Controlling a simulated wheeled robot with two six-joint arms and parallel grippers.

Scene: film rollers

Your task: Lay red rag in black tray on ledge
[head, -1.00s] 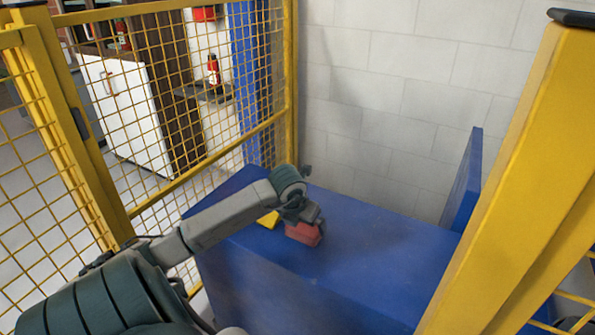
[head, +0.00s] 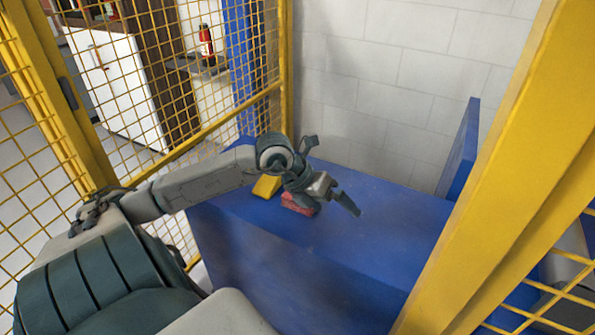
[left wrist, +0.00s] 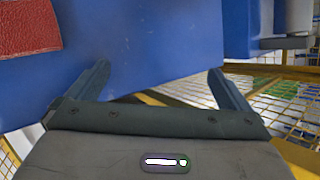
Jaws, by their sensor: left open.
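The red rag (head: 298,204) lies on the blue ledge (head: 370,215) as a small folded block, partly hidden by my left wrist in the head view. In the left wrist view the red rag (left wrist: 28,28) shows at the upper left, outside the fingers. My left gripper (head: 333,173) is open and empty, just to the right of the rag and above the ledge. Its spread fingers (left wrist: 159,70) have only the blue surface and fence beyond them. I see no black tray in these frames. My right gripper is out of view.
A yellow folded piece (head: 266,186) lies left of the red rag. A yellow mesh fence (head: 200,95) stands left, and a yellow post (head: 490,180) rises close on the right. A white block wall (head: 390,70) backs the ledge. The ledge's right part is clear.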

